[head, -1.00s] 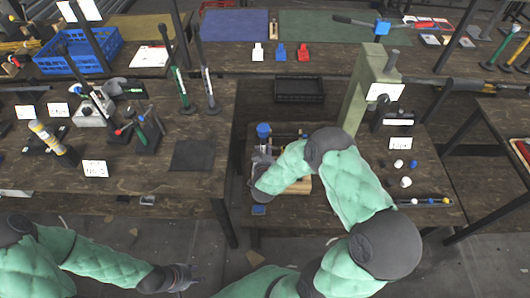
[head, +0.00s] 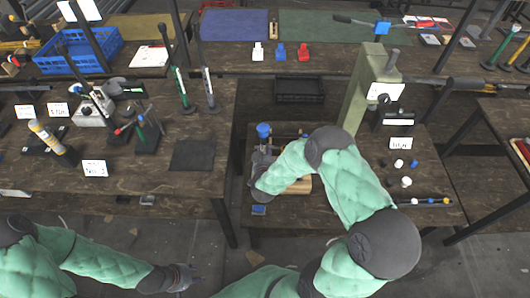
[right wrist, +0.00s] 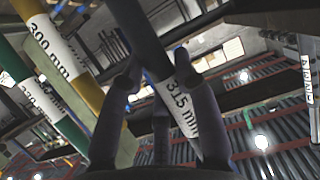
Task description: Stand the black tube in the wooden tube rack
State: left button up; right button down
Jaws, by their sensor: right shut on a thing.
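The black tube (right wrist: 141,42) crosses the right wrist view at a slant, with a white label reading 315 mm. My right gripper (right wrist: 158,70) is shut on it, with fingers on both sides. In the head view, my right gripper (head: 261,163) is low over the right table's left part; the tube is hard to make out there. A light wooden piece (head: 299,186), perhaps part of the tube rack, shows beside the gripper, mostly hidden by my right arm. My left gripper (head: 184,277) is low in front of the left table, away from the tube; its opening is unclear.
In the right wrist view a yellow tube (right wrist: 77,67) marked 300 mm and a green tube (right wrist: 66,126) lie left of the black one. A green press (head: 367,88) stands behind my right arm. Small white and blue caps (head: 406,182) lie right of it.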

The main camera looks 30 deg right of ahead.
jog(key=shift+f+b, duration=3.55)
jog(key=shift+f, duration=0.65)
jog(key=c, duration=0.9)
grip_release()
jog(key=shift+o, duration=0.2)
jog(key=v, duration=1.2)
jog(key=s+a+f+n+g+y+p, duration=0.25)
jog(key=a+f+g+y, duration=0.2)
jog(key=a, duration=0.25)
jog(key=s+a+f+n+g+y+p, duration=0.1)
jog(key=s+a+f+g+y+p, duration=0.1)
jog(key=s+a+f+g+y, duration=0.45)
jog(key=s+a+f, duration=0.1)
jog(key=s+a, duration=0.3)
jog(key=shift+s+p, duration=0.35)
jog(key=shift+s, duration=0.6)
